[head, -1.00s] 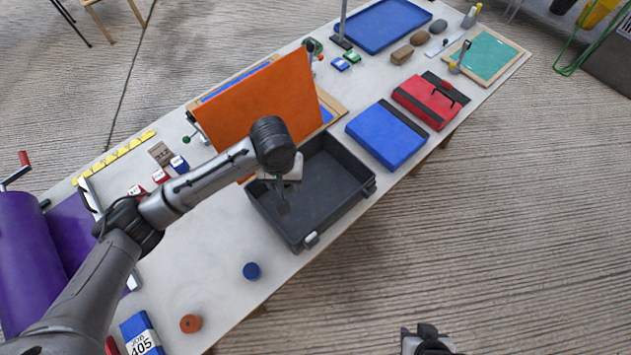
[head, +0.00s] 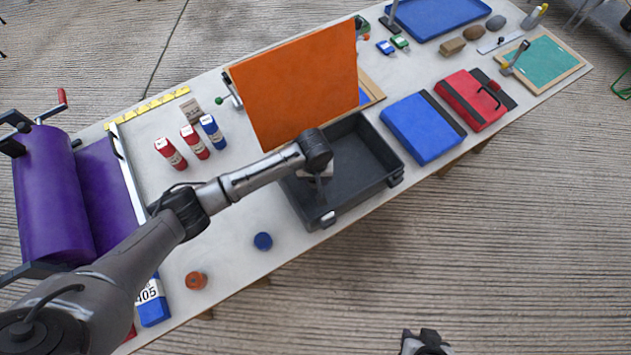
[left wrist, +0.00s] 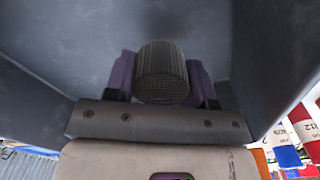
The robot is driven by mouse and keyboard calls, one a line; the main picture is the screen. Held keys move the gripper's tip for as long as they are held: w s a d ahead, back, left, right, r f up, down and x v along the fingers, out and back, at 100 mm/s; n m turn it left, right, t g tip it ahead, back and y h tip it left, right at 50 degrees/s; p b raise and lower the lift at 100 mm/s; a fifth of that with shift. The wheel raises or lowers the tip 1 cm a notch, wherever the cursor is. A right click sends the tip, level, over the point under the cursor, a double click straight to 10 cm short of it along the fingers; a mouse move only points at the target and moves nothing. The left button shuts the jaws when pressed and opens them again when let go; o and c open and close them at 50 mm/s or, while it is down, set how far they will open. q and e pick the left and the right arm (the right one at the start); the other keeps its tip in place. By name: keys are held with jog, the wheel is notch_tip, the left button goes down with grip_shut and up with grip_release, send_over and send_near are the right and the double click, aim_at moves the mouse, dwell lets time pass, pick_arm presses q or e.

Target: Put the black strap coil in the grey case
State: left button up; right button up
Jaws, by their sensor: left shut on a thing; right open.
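The grey case (head: 362,202) is open on the table, its orange lid panel (head: 300,85) standing up at the back. My left gripper (head: 321,188) reaches down inside the left part of the case. In the head view its wrist hides most of it and the coil. In the left wrist view the black strap coil (left wrist: 163,75), ribbed and dark, sits between the two purple-grey fingers, which are shut on it. The case's grey inside (left wrist: 60,45) surrounds them. I cannot tell whether the coil touches the case floor. My right gripper (head: 425,341) is open and empty, off the table.
A blue case (head: 420,125) and a red case (head: 470,98) lie right of the grey case. Red and blue bottles (head: 195,140) stand to its left. A blue disc (head: 263,241) and an orange disc (head: 196,281) lie near the front edge. A purple roll (head: 55,195) is far left.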

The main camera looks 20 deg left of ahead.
aim_at(315, 183)
pick_arm(q)
notch_tip(315, 183, down, 4)
jog(key=shift+r+b, duration=0.2)
jog(key=shift+b, duration=0.25)
jog(key=shift+f, duration=0.15)
jog(key=o, duration=0.9)
